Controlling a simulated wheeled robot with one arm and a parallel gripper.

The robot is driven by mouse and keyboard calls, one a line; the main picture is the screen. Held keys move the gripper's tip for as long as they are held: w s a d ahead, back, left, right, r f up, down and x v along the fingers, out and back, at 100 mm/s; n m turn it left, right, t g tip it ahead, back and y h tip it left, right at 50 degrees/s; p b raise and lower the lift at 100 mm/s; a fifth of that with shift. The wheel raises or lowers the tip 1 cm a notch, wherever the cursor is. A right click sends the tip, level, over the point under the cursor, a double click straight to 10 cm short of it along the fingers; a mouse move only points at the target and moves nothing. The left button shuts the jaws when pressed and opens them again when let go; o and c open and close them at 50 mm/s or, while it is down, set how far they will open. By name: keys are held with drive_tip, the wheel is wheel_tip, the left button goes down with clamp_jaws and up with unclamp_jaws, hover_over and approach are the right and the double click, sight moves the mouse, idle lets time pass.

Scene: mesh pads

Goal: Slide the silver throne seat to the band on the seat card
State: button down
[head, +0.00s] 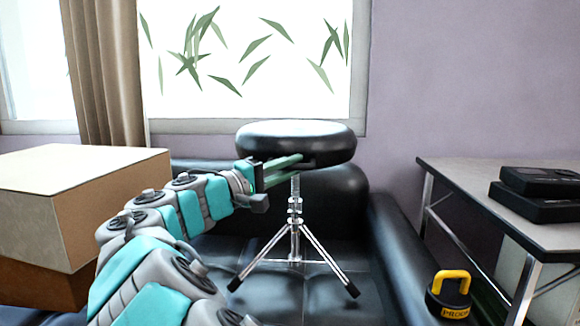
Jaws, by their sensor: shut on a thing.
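The drum throne has a round, glossy black seat (296,136) on a chrome post and tripod (295,222); only the metal parts look silver. It stands upright, its rubber feet over the black sofa cushion. My gripper (300,161) reaches in from the left and is shut at the underside of the seat's near rim. The exact grip point is small and partly hidden by the fingers. I see no seat card and cannot make out a band on the post.
Stacked boxes (70,205) stand at left. The black sofa (390,235) surrounds the throne, its armrest to the right. A table (500,185) with black cases (540,195) is at far right. A black-and-yellow weight (449,297) sits at lower right. A window is behind.

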wheel_tip(320, 180, up, 3)
drive_tip(key=shift+r+p, duration=0.1)
drive_tip(key=shift+p, duration=0.45)
drive_tip(key=c, duration=0.8)
unclamp_jaws()
drive_tip(key=shift+f, duration=0.25)
drive_tip(key=v, duration=0.8)
drive_tip(key=shift+d, duration=0.1)
